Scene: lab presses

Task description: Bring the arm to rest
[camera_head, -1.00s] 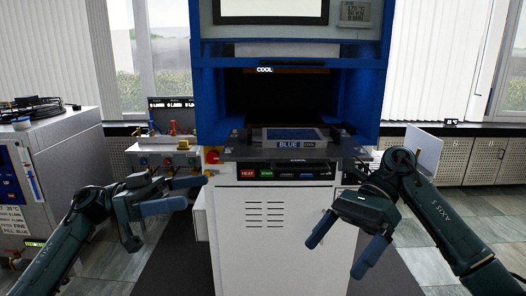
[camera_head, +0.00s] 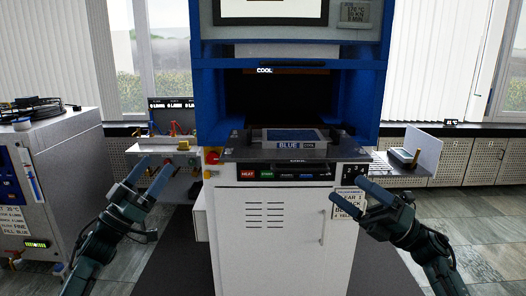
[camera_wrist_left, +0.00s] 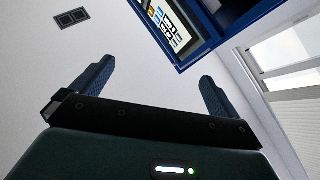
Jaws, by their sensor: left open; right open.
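My left gripper (camera_head: 153,180) is open and empty in the head view, left of the press, with its fingers pointing up and away from me. In the left wrist view its two blue fingers (camera_wrist_left: 155,85) stand wide apart with nothing between them. My right gripper (camera_head: 352,200) is open and empty in front of the right side of the press cabinet, its fingers pointing up and left. It partly covers a label there. Both grippers appear clear of the press.
The blue and white press (camera_head: 270,215) stands in the middle, with a tray marked BLUE (camera_head: 290,136) at its opening. A grey cabinet (camera_head: 62,165) is at the left. A side shelf (camera_head: 405,165) is at the right. Tiled floor (camera_head: 485,235) is free at the right.

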